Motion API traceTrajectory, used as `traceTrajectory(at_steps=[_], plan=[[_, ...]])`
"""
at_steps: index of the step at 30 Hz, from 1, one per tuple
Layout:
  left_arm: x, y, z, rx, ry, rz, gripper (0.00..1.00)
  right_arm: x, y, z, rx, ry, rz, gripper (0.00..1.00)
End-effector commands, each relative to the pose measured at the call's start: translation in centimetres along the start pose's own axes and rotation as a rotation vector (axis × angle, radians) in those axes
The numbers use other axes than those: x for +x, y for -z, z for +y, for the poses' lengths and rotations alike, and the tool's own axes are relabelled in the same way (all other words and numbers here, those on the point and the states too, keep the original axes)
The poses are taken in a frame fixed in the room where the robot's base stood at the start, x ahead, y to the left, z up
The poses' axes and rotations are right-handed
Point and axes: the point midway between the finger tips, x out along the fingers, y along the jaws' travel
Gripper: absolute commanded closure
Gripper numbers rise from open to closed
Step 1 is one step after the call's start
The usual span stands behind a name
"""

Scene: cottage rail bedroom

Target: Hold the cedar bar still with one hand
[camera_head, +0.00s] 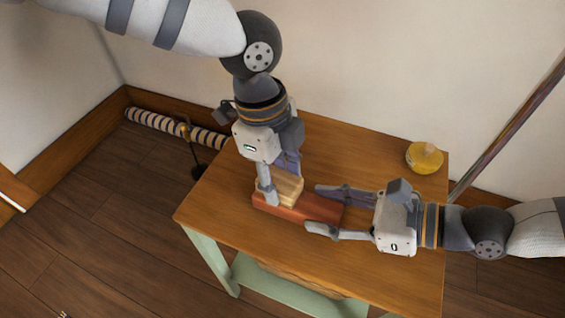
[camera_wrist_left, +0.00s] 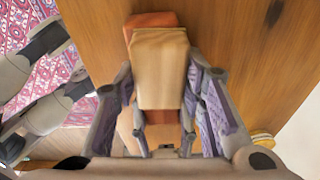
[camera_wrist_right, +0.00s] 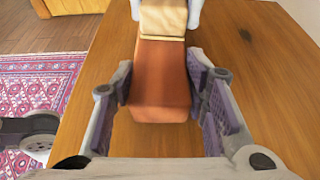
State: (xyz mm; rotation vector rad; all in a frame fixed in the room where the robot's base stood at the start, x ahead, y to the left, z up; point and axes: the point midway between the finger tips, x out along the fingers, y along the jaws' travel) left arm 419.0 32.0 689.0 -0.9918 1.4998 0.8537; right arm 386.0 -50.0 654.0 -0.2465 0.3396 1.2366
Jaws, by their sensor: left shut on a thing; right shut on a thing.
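The reddish cedar bar (camera_head: 298,208) lies flat on the wooden table, and it also shows in the right wrist view (camera_wrist_right: 162,85). A pale wooden block (camera_head: 287,187) rests on the bar's left part; it fills the middle of the left wrist view (camera_wrist_left: 160,72). My left gripper (camera_head: 278,183) points down from above and is shut on the pale block. My right gripper (camera_head: 313,209) comes in level from the right and is shut on the bar's right end, one finger along each long side. The bar's left part is partly hidden under the block.
The small table (camera_head: 390,270) has clear top around the bar. A round yellow item (camera_head: 424,157) sits at its back right corner. A striped roll (camera_head: 165,123) lies along the wall on the floor. A thin pole (camera_head: 505,133) leans at the right.

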Motion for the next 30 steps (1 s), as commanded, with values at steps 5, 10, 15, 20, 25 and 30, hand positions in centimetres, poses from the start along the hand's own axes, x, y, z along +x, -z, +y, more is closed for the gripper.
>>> traceTrajectory(at_steps=[5,10,15,20,25,30], plan=[[0.0,0.1,1.6,0.001,-0.001,0.000,0.85,0.0,0.0,0.0,0.000,0.000,0.000,0.89],[-0.1,0.2,1.9,-0.002,0.002,0.002,0.85,0.0,0.0,0.0,0.000,0.000,0.000,0.89],[-0.3,0.1,0.4,-0.001,0.000,0.001,0.85,0.0,0.0,0.0,0.000,0.000,0.000,0.89],[-0.5,0.0,-1.1,-0.001,0.001,0.002,0.85,0.0,0.0,0.0,0.000,0.000,0.000,0.89],[-0.8,0.1,-0.6,0.002,0.000,-0.002,0.85,0.0,0.0,0.0,0.000,0.000,0.000,0.89],[-0.5,0.2,1.0,0.001,0.001,-0.001,0.85,0.0,0.0,0.0,0.000,0.000,0.000,0.89]])
